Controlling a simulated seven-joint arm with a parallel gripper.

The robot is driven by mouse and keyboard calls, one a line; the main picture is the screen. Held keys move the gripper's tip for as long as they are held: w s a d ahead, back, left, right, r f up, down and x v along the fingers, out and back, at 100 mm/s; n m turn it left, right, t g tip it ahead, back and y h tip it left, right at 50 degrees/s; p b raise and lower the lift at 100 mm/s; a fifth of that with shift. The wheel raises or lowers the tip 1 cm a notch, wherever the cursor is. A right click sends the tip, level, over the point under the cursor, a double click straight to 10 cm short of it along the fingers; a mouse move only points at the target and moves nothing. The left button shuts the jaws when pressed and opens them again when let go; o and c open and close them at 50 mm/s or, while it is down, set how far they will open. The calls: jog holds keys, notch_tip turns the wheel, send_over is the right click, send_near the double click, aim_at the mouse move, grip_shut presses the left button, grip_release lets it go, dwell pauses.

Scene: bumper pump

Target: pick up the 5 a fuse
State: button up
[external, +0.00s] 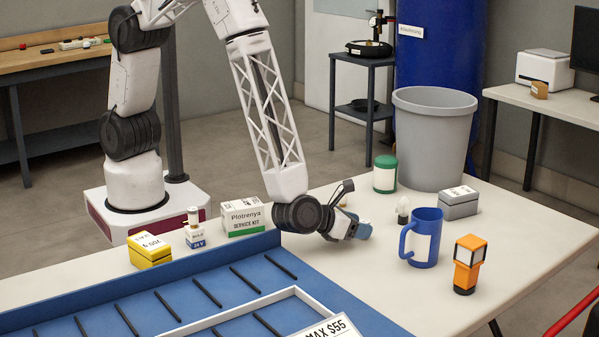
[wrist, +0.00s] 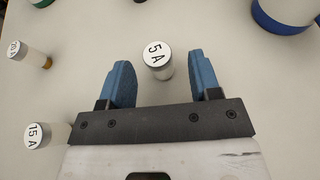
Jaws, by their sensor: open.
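The 5 A fuse (wrist: 156,57) is a small white cylinder with "5 A" on its pale end cap. In the wrist view it stands between the tips of my blue fingers, with a gap on each side. My gripper (wrist: 160,68) is open and holds nothing. In the external view my gripper (external: 358,229) is low over the white table, left of the blue mug. The 5 A fuse cannot be made out in that view.
A blue mug (external: 423,240), orange lamp (external: 467,265), grey box (external: 459,203) and green-lidded jar (external: 385,174) stand nearby. A blue tray (external: 220,262) lies at front left.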

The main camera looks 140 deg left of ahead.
aim_at(365, 221)
jog(key=shift+x, duration=1.25)
jog(key=c, duration=1)
jog(key=shift+r, duration=4.95)
